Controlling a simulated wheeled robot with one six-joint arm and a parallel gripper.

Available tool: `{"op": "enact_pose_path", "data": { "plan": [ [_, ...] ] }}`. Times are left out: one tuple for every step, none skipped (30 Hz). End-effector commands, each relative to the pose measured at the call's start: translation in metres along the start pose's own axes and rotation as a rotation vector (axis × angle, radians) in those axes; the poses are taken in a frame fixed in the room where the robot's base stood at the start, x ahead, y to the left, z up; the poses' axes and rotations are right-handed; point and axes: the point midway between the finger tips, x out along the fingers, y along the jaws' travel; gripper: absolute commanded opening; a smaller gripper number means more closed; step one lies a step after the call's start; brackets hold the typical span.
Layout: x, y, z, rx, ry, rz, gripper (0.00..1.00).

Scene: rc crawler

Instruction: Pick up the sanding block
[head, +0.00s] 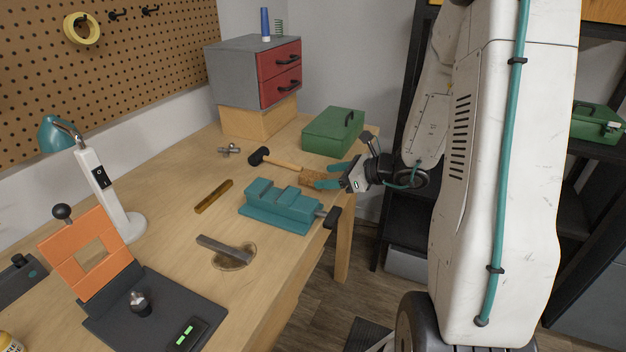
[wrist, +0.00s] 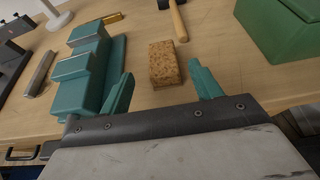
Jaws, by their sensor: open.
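The sanding block (wrist: 163,64) is a brown, cork-like speckled block lying flat on the wooden bench. In the wrist view it sits between and just ahead of the two teal fingertips of my gripper (wrist: 160,86), with a gap on both sides. In the head view the block (head: 310,176) shows near the bench's right edge, partly hidden by my gripper (head: 328,174). My gripper is open and empty, reaching in from the right.
A teal vise (head: 280,207) stands close on the near side of the block. A mallet (head: 278,162) lies just behind it. A green metal box (head: 333,132) stands at the back right. A wooden-brown bar (head: 213,196) and a grey file-like tool (head: 225,249) lie further left.

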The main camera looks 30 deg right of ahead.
Motion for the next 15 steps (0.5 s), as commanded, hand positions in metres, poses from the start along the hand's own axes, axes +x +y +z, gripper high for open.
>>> {"op": "enact_pose_path", "data": {
  "plan": [
    [0.006,0.001,0.001,-0.001,0.000,0.003,0.64],
    [0.009,0.000,0.001,-0.002,-0.001,0.003,0.64],
    [0.014,0.000,0.001,-0.002,0.000,0.004,0.64],
    [0.017,0.001,0.001,-0.003,0.000,0.005,0.64],
    [0.021,0.001,0.001,-0.003,-0.001,0.005,0.64],
    [0.025,0.000,0.001,-0.003,0.000,0.005,0.64],
    [0.028,0.000,0.002,-0.004,0.000,0.005,0.64],
    [0.032,0.000,0.002,-0.004,0.000,0.006,0.64],
    [0.038,-0.001,0.003,-0.004,0.000,0.005,0.64],
    [0.043,-0.002,0.004,-0.005,0.000,0.006,0.64],
    [0.048,-0.002,0.005,-0.005,0.001,0.007,0.64],
    [0.054,-0.003,0.006,-0.005,0.000,0.006,0.64],
    [0.058,-0.004,0.006,-0.005,0.000,0.006,0.64],
    [0.062,-0.003,0.006,-0.005,0.000,0.007,0.64],
    [0.067,-0.004,0.006,-0.004,0.000,0.006,0.64]
  ]
}}
